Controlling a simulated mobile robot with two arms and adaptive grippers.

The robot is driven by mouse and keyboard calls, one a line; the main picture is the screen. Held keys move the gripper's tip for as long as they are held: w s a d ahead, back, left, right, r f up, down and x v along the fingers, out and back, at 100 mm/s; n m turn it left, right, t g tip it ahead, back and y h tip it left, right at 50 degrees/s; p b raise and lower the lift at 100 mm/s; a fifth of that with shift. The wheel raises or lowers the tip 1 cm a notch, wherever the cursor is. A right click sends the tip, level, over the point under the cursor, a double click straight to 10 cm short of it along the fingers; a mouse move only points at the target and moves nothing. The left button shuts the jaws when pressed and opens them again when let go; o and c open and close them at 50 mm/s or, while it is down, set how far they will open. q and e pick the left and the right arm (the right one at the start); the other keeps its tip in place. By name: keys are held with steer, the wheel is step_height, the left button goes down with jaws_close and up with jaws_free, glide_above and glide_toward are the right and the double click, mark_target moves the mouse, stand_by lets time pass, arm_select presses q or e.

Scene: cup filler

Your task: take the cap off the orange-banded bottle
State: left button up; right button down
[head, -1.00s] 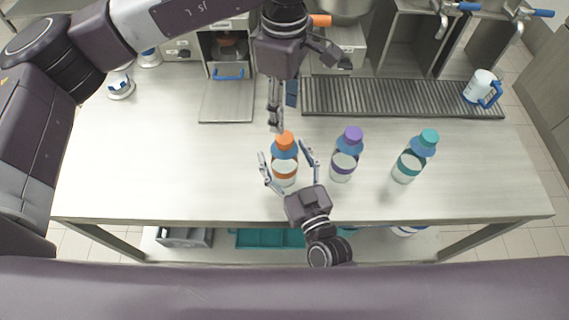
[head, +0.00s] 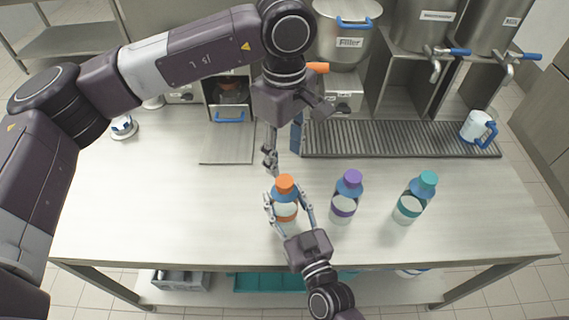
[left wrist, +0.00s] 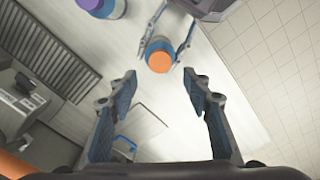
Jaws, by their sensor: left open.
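The orange-banded bottle (head: 285,212) stands upright on the counter, with its orange cap (head: 285,184) on top. In the left wrist view the cap (left wrist: 159,62) shows from above, just beyond and between the fingertips. My right gripper (head: 289,206) reaches in from the front edge, one finger on each side of the bottle's body, and appears shut on it; the contact is partly hidden. My left gripper (head: 271,162) is open and empty, pointing down above and behind the cap. Its spread fingers (left wrist: 160,82) fill the lower left wrist view.
A purple-capped bottle (head: 346,197) and a teal-capped bottle (head: 415,198) stand to the right. A ribbed drip tray (head: 400,140), a white mug (head: 477,128) and dispensers line the back.

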mark_target(284, 181)
arm_select(q)
steer(key=m, duration=1)
steer(key=shift+f, duration=4)
steer(key=shift+c, duration=0.4)
